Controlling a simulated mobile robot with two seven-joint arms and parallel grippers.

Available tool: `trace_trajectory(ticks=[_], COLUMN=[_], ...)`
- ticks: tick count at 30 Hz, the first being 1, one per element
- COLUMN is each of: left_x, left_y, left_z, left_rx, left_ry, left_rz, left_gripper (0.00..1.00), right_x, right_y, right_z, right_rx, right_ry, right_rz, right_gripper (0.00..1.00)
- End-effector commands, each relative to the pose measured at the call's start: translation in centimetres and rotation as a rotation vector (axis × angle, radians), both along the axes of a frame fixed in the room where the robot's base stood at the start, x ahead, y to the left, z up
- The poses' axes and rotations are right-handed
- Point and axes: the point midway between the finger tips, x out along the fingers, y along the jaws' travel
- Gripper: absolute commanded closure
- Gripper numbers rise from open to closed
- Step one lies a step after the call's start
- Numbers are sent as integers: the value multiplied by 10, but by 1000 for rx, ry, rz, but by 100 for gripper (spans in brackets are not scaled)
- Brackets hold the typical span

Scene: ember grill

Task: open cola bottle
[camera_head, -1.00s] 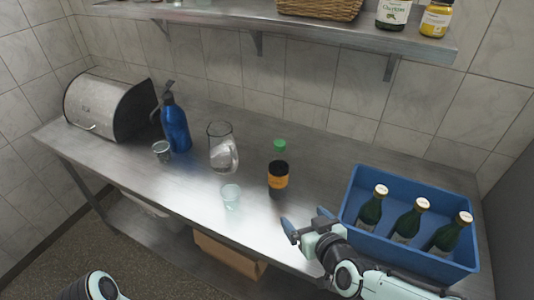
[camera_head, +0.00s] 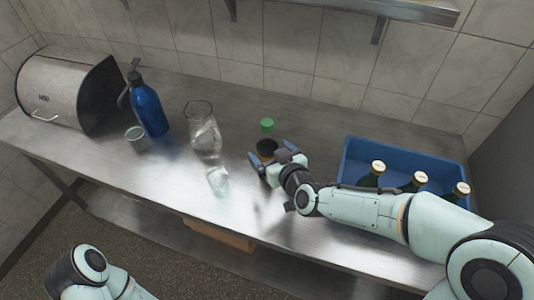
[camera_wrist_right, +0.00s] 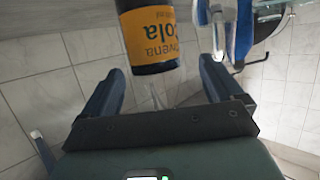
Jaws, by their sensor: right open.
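The cola bottle (camera_head: 267,146) stands on the steel counter in the head view. Its dark upper part shows, with a green cap (camera_head: 267,125) above it; the part between looks clear. My right gripper (camera_head: 272,157) is open in front of it and hides its lower part. In the right wrist view the bottle (camera_wrist_right: 150,35) shows its orange label with upside-down lettering, between and beyond the two spread fingers (camera_wrist_right: 162,76). Whether a finger touches it I cannot tell. My left gripper is out of view; only part of that arm shows at the lower left.
A glass pitcher (camera_head: 204,140) and a clear glass (camera_head: 217,180) stand left of the bottle. Farther left are a metal cup (camera_head: 136,138), a blue siphon bottle (camera_head: 148,110) and a bread box (camera_head: 60,93). A blue crate (camera_head: 390,150) with green bottles stands right.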

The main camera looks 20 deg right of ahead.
Motion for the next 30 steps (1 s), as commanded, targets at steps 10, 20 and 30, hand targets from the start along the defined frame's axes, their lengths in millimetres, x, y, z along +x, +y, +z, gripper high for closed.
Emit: trace_trajectory(ticks=[10,20,30], left_x=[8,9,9], left_y=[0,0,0], left_z=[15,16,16], left_rx=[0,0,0], left_ry=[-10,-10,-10], left_rz=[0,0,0], left_gripper=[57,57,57], right_x=[43,52,52], right_y=[2,4,4], right_z=[-6,-11,-10], right_rx=[1,0,0], right_ry=[1,0,-4], right_rz=[0,0,-1], right_gripper=[7,7,78])
